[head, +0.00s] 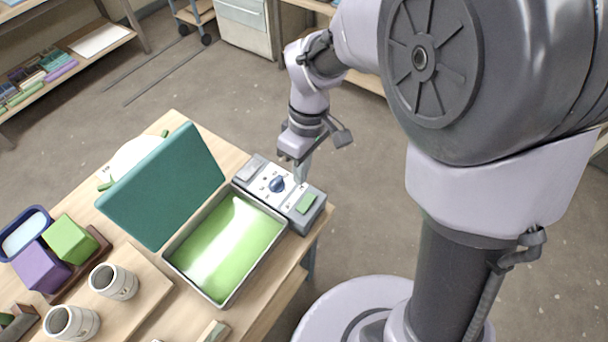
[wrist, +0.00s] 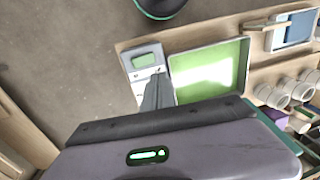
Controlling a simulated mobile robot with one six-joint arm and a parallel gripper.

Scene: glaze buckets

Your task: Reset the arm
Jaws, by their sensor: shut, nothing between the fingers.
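My gripper (head: 300,174) is above the control box (head: 280,192) at the right part of the wooden table. Its fingers are shut with nothing between them and point down at the box's face. I cannot tell whether the tips touch it. In the wrist view the closed fingers (wrist: 157,92) cover the lower part of the control box (wrist: 143,66). My arm reaches out and down from the upper right in the head view.
A metal tray of green glaze (head: 171,257) adjoins the box, with a teal lid (head: 165,190) standing open. Two cups (head: 113,282) (head: 72,323), a green block (head: 71,240) and a purple block (head: 40,268) are at left. Open floor (head: 355,215) lies right of the table.

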